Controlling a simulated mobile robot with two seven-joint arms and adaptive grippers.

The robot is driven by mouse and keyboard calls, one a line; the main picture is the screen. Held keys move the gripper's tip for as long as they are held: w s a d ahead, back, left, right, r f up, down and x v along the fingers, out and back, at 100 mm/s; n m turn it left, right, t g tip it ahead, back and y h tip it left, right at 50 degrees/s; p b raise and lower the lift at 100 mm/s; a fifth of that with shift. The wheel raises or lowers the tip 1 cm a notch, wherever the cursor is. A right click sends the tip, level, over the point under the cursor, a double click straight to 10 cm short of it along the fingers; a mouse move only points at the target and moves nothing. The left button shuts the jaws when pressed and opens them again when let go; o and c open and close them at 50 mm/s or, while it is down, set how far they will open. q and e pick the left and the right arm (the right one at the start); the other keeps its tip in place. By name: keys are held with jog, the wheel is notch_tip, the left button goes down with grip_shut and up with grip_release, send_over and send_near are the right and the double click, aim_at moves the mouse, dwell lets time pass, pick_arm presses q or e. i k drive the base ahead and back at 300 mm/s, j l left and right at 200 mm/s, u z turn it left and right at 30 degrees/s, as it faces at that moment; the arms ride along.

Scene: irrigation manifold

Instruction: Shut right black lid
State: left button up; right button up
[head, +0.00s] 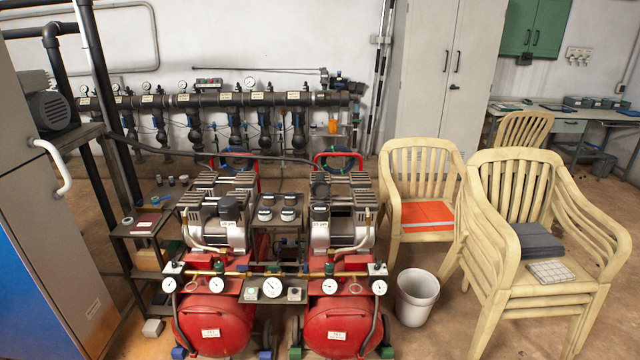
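Two red-tanked air compressors stand side by side in the middle of the head view, the left one (213,325) and the right one (330,322). Each has a grey motor head with a round black cap-like part on top, one on the left (229,206) and one on the right (320,191). These are the only black lid-like parts I can make out; whether the right one is a lid, and whether it is open or shut, I cannot tell. Neither of my grippers is in view.
Gauges (272,288) line the compressors' front. A white bucket (416,297) and stacked cream chairs (520,235) stand to the right. A dark shelf (140,232) and a grey cabinet (45,190) are on the left. A pipe manifold (215,99) runs along the wall behind.

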aim_at(320, 190)
jog(key=u, duration=0.9)
jog(key=l+u, duration=1.2)
jog(key=l, duration=0.3)
jog(key=k+l+u, duration=0.25)
jog(key=l, duration=0.2)
jog(key=i+l, duration=0.05)
